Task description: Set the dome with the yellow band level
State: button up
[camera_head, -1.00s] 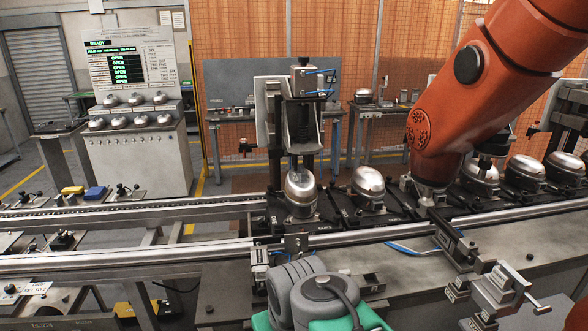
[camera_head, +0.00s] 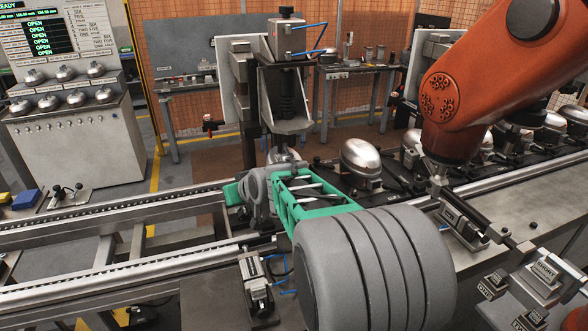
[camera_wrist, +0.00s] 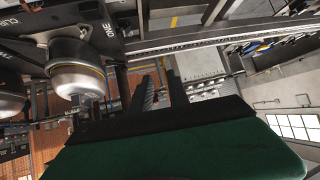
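The silver dome with the thin yellow band (camera_wrist: 77,68) shows at the upper left of the wrist view, on a dark base plate. In the head view my gripper hides most or all of it, beneath the press (camera_head: 286,95). How level it now sits is hard to tell. My gripper (camera_head: 250,190) reaches across the line in front of the press. In the wrist view its two dark fingers (camera_wrist: 160,85) stand apart with a gap between them, empty, to the right of the dome and not visibly touching it.
Another silver dome (camera_head: 361,158) stands on its plate just right of my gripper, with several more farther right. Conveyor rails (camera_head: 120,215) run to the left. A control cabinet (camera_head: 75,140) stands behind at left. A large orange robot arm (camera_head: 460,100) reaches down at right.

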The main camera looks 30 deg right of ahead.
jog(key=w+d+f+m+t, duration=0.1)
jog(key=w+d+f+t, duration=0.1)
jog(key=w+d, duration=0.5)
jog(key=m+t+h+b, duration=0.2)
jog(key=m+t+h, duration=0.1)
jog(key=t+h, duration=0.15)
send_near(290, 156)
jog(key=x, duration=0.4)
jog(key=shift+w+d+f, duration=0.1)
jog(key=shift+w+f, duration=0.15)
jog(key=shift+w+d+r+t, duration=0.15)
jog(key=shift+w+d+t, duration=0.05)
jog(key=shift+w+t, duration=0.05)
jog(key=p+x, duration=0.2)
jog(key=x, duration=0.5)
jog(key=shift+w+a, duration=0.1)
grip_shut()
